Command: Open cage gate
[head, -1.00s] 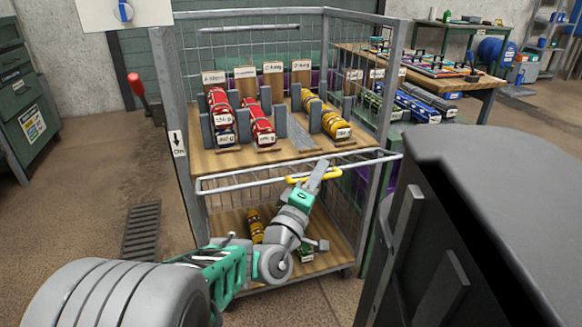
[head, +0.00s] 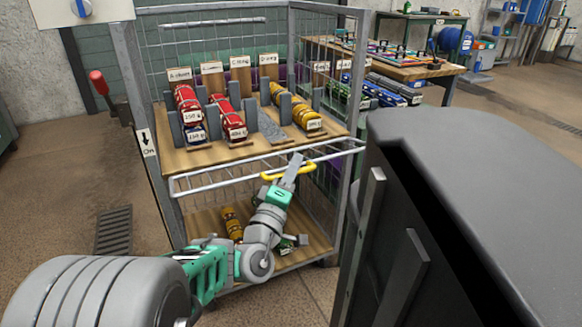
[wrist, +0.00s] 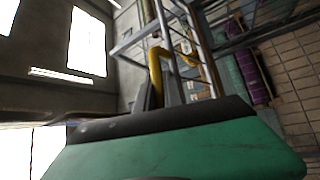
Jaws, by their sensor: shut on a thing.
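The cage trolley (head: 357,100) has a grey metal frame, mesh walls and two wooden shelves. Its gate (head: 215,187) is a low panel with a white top rail across the front, below the upper shelf. A yellow handle (head: 310,173) sits on that rail, right of its middle. My gripper (head: 290,172) is shut on the yellow handle. In the wrist view the yellow handle (wrist: 155,72) rises between the gripper's fingers (wrist: 160,92), and the rail runs beside it. The fingertips are small and partly hidden in the head view.
Red and yellow rolls (head: 232,120) lie between grey dividers on the upper shelf. A yellow roll (head: 232,224) lies on the lower shelf behind my arm. A large dark grey body (head: 470,200) fills the right. A floor grate (head: 114,230) lies left of the trolley.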

